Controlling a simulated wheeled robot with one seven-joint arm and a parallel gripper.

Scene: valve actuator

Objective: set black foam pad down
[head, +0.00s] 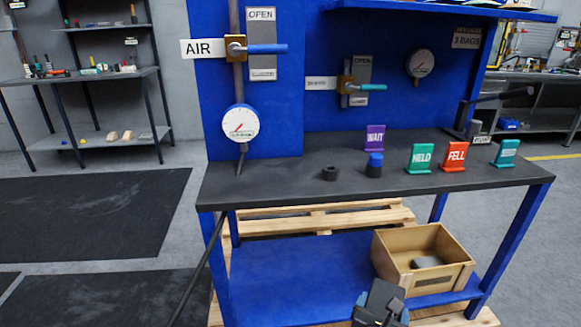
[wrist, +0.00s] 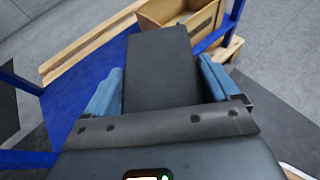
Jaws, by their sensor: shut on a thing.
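My gripper (head: 381,302) is low in the head view, in front of the bench's lower shelf and just left of the wooden box. In the wrist view its two blue fingers (wrist: 161,84) are shut on the sides of a black foam pad (wrist: 160,62). The pad is a flat dark block that sticks out past the fingertips. In the head view the pad is hard to tell from the dark gripper. I cannot tell whether the pad touches anything below.
An open wooden box (head: 400,277) with a grey item (head: 427,262) inside stands at the right of the blue lower shelf (head: 290,285). The black bench top (head: 290,187) above holds several coloured signs, a black ring (head: 330,173) and a blue-capped piece (head: 375,164). The shelf's left part is clear.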

